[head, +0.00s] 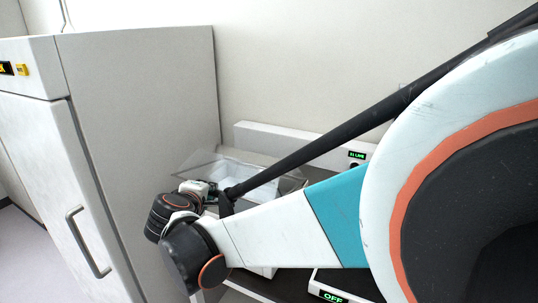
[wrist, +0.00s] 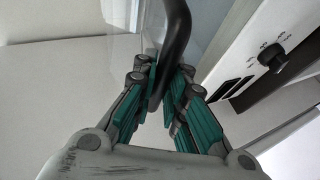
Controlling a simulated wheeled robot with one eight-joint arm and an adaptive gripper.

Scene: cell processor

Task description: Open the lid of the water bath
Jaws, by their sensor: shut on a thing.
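The water bath stands against the back wall in the head view, largely hidden behind my arm. Its clear sloped lid (head: 205,160) shows above and behind my wrist; how far it is raised I cannot tell. My gripper (wrist: 163,88) is shut on a black curved handle (wrist: 178,30), which runs up between the green-padded fingers in the wrist view. A pale panel with a black knob (wrist: 271,56) and dark switches is at the right of that view. In the head view my gripper is small and partly hidden by my wrist.
A tall white cabinet (head: 150,120) with a grey door handle (head: 88,243) stands close on the left of my wrist. A device with a green "OFF" display (head: 332,296) is at the bottom, and another lit display (head: 357,155) is behind my arm.

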